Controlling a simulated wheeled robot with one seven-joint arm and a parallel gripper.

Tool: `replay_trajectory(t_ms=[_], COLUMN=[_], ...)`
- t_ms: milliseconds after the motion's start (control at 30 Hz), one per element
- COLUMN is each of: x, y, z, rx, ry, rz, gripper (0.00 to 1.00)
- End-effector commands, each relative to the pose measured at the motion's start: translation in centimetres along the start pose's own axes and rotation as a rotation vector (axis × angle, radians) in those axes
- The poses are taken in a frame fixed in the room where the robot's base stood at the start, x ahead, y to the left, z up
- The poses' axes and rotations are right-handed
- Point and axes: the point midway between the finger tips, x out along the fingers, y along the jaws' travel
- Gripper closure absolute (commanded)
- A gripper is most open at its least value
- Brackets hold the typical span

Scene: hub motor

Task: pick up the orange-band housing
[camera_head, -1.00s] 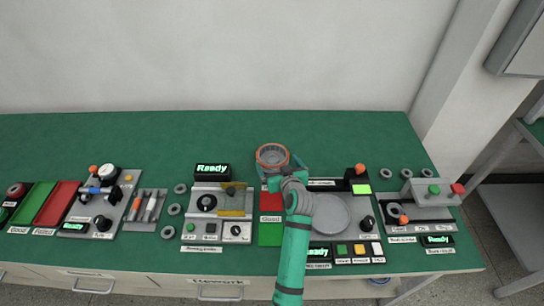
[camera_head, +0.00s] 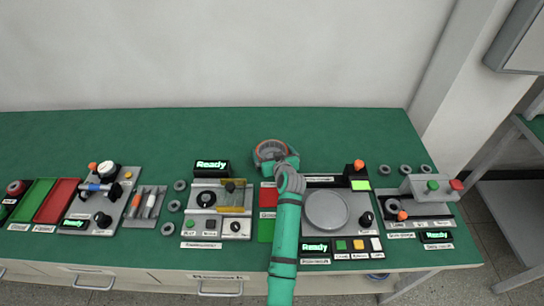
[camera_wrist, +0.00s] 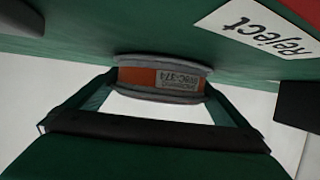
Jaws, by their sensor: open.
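The orange-band housing (camera_head: 269,151) is a grey ring with an orange band, lying on the green table behind the red tray. In the wrist view the housing (camera_wrist: 162,78) shows side-on, with a printed label on its band. My gripper (camera_head: 275,160) is at its near side and hides part of it in the head view. In the wrist view the two fingers of my gripper (camera_wrist: 160,103) are spread, one on each side of the housing. I cannot tell whether they touch it.
A Ready display (camera_head: 212,167) stands left of my gripper, and a machine with a round grey plate (camera_head: 326,210) stands to the right. A Reject label (camera_wrist: 258,28) lies near the housing. The table behind the housing (camera_head: 330,135) is clear.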

Motion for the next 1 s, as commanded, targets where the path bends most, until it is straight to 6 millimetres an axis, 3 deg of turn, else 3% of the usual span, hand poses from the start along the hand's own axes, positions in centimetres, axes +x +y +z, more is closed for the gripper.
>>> replay_trajectory(t_ms=[67, 233, 567, 767, 1000], x=[0.0, 0.0, -0.2, -1.4, -6.6], y=[0.0, 0.0, 0.0, 0.0, -0.7], z=[0.0, 0.0, -0.7, -3.5, -5.9], rx=[0.000, 0.000, -0.002, -0.003, -0.003], ry=[0.000, 0.000, 0.004, 0.008, 0.008], rz=[0.000, 0.000, 0.000, 0.001, 0.002], gripper=[0.02, 0.43, 0.43, 0.43, 0.43])
